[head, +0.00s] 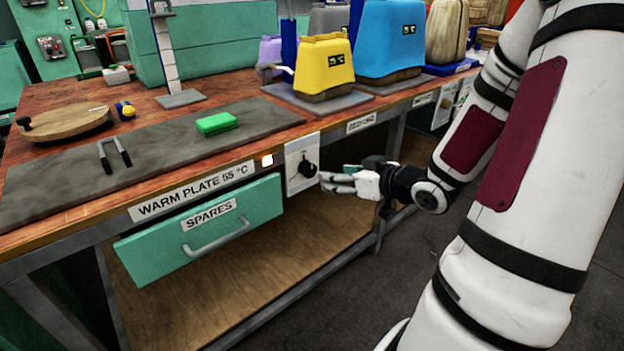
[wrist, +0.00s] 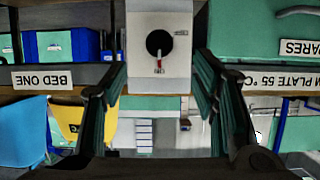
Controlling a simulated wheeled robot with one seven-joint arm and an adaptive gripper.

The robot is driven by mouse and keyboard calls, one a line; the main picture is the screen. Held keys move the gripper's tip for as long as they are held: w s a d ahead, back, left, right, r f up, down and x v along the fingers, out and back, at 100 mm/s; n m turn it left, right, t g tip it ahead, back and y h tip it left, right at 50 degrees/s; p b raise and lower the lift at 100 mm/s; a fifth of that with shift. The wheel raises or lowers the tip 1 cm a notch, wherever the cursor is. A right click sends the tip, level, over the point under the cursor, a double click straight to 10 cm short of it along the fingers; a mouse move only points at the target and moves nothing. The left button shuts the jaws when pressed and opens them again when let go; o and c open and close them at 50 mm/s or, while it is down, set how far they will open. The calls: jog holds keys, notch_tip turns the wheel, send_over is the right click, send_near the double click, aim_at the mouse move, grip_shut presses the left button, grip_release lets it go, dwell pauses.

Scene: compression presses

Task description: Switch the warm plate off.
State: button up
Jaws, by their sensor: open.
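The warm plate (head: 160,148) is a long grey slab on the bench, above a "WARM PLATE 55 °C" label (head: 190,191).
A green drawer marked "SPARES" (head: 205,225) is below the label, partly pulled out. A green block (head: 216,123) and a dark U-shaped handle (head: 114,154) rest on the slab. Yellow (head: 322,66) and blue (head: 390,38) presses stand behind. Floor shows at right.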

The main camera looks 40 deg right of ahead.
aim_at(312, 172)
jog(key=b+x, duration=0.4)
jog(key=x, duration=0.6)
jog(key=shift+w+f+b, duration=0.2)
jog(key=shift+b, duration=0.1)
jog(key=shift+c, duration=0.6)
jog(key=c, duration=1)
